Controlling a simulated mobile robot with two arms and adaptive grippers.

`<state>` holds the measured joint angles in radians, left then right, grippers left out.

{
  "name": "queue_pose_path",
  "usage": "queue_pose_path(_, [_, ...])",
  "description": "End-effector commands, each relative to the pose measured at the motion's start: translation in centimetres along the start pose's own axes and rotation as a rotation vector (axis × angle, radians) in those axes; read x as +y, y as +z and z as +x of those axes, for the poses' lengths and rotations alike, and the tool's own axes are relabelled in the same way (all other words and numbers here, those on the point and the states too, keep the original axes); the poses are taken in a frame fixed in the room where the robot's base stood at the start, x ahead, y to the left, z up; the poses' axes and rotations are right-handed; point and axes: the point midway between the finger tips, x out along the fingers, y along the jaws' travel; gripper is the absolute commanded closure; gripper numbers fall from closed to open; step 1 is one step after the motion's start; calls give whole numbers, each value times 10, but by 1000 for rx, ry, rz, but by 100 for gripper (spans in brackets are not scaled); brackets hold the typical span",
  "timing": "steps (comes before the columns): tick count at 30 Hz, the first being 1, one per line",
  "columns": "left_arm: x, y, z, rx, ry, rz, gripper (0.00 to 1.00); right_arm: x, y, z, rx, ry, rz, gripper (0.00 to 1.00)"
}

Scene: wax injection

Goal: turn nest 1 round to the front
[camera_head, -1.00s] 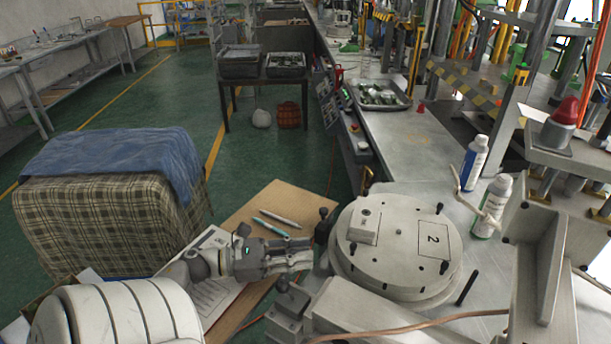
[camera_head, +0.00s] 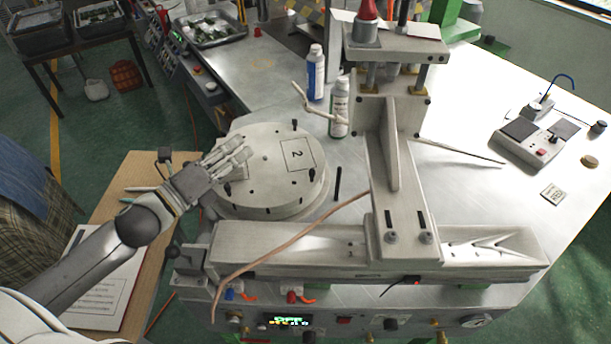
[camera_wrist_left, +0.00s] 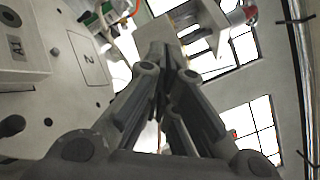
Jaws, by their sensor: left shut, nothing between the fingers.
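The round turntable (camera_head: 268,180) is a pale disc with pegs around its rim, on a round base. An outlined square marked 2 (camera_head: 297,154) lies on its right part. A pale block (camera_head: 236,173) on its left part is partly hidden by my fingers. In the left wrist view a block (camera_wrist_left: 24,55) with a small dark label sits on the disc, left of the mark 2 (camera_wrist_left: 88,62). My left gripper (camera_head: 245,151) is shut and empty, over the disc's left side. Whether it touches the disc or a peg is unclear. My right gripper is not in view.
A grey metal press frame (camera_head: 385,185) stands right of the disc, with a pale beam (camera_head: 290,245) in front. A blue-white bottle (camera_head: 314,72) and a green-white bottle (camera_head: 339,108) stand behind. A copper-coloured hose (camera_head: 290,228) crosses the beam.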

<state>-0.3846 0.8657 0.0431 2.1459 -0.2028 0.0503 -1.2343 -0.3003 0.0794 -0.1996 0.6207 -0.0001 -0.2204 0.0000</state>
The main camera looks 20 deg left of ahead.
Motion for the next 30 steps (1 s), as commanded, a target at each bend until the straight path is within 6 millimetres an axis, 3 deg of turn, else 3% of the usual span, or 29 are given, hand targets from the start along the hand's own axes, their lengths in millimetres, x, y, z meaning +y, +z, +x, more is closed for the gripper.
queue_pose_path(1, [-12, -7, 7, 26, 32, -86, 100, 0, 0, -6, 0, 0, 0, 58])
queue_pose_path(5, [-20, -37, 11, 97, 177, -324, 100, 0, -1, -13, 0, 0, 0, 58])
queue_pose_path(12, [-16, -91, -15, 199, 465, -592, 100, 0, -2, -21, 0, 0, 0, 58])
queue_pose_path(20, [-10, -107, -25, 217, 562, -656, 100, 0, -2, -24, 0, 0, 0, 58])
queue_pose_path(30, [5, -120, 10, 215, 557, -657, 100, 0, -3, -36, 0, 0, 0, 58])
